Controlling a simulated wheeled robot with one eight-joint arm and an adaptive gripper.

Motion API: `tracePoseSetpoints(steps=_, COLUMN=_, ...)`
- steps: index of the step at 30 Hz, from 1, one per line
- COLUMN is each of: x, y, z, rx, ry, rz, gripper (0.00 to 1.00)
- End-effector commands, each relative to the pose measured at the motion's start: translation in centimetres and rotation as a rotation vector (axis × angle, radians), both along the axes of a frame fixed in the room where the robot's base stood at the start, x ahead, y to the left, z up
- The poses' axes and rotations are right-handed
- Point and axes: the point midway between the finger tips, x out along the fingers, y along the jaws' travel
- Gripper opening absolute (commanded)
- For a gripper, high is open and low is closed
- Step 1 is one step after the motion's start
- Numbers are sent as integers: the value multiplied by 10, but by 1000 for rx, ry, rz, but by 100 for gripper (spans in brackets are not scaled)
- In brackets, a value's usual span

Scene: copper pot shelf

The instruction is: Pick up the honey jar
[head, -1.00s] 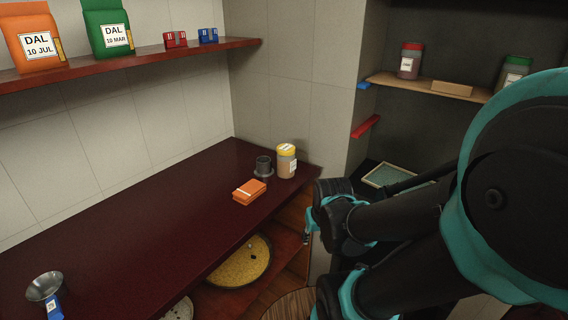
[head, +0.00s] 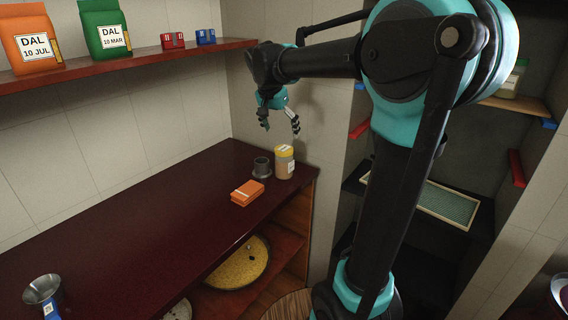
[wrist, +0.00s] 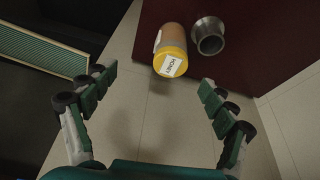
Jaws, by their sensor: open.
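The honey jar (head: 284,163) has a yellow lid and an amber body with a white label. It stands upright near the right end of the dark red counter (head: 130,222). The wrist view shows the jar (wrist: 170,50) with "HONEY" on its lid label, beyond the fingertips and roughly between them. My gripper (head: 281,122) is open and empty, pointing down, above the jar and apart from it. In the wrist view its fingers (wrist: 158,82) are spread wide.
A dark grey metal cup (head: 261,167) stands close beside the jar; it also shows in the wrist view (wrist: 209,36). An orange box (head: 247,192) lies in front. A shelf (head: 150,53) with dal bags runs above the counter. A tiled wall stands behind.

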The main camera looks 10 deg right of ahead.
Motion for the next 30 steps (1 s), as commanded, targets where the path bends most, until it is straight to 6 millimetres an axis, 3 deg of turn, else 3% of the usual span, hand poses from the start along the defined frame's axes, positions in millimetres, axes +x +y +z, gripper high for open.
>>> tracePoseSetpoints(steps=3, x=19, y=13, z=29, rx=-7, ry=-18, rz=-74, gripper=85)
tracePoseSetpoints(steps=8, x=27, y=16, z=36, rx=-11, ry=-28, rz=-113, gripper=85)
tracePoseSetpoints(steps=24, x=52, y=-10, z=-55, rx=-11, ry=-29, rz=-114, gripper=85)
tracePoseSetpoints(steps=30, x=57, y=-15, z=-71, rx=-10, ry=-28, rz=-113, gripper=85)
